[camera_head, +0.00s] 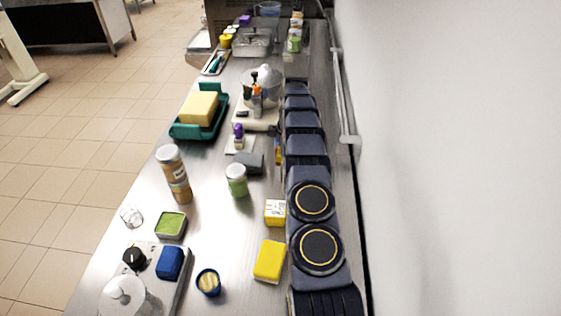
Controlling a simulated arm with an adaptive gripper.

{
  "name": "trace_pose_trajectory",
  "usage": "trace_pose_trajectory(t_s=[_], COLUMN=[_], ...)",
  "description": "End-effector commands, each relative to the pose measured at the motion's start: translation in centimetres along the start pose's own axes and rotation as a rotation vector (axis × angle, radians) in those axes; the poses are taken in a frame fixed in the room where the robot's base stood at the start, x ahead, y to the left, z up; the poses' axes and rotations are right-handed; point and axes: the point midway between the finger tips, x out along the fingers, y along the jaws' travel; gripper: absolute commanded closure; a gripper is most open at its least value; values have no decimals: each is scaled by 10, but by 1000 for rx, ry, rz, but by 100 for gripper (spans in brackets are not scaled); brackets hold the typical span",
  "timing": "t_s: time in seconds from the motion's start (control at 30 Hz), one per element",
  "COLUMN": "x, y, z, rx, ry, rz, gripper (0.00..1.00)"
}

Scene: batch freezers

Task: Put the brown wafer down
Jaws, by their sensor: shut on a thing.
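I cannot make out a brown wafer as a separate thing in this view. A tall clear jar (173,174) with brown contents and a pale lid stands left of the middle of the steel counter (215,222). I cannot tell what its contents are. My gripper is not recognisable in this view, so neither its jaws nor anything in them can be seen.
A yellow block (199,108) lies on a green tray (176,132). Nearer are a green-filled jar (237,181), a square green-topped tub (171,225), a yellow box (269,260) and a blue cup (208,282). Some bare steel lies between them. The white wall (450,160) bounds the right.

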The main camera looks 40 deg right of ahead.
Motion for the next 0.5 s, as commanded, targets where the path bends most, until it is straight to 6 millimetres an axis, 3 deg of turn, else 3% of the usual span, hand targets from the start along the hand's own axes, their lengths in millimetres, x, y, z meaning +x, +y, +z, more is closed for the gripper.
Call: trace_pose_trajectory(t_s=[0.33, 0.5], x=[11, 37], y=[7, 6], z=[0, 3], rx=[0, 0], ry=[0, -1], rz=[-1, -5], gripper=[100, 100])
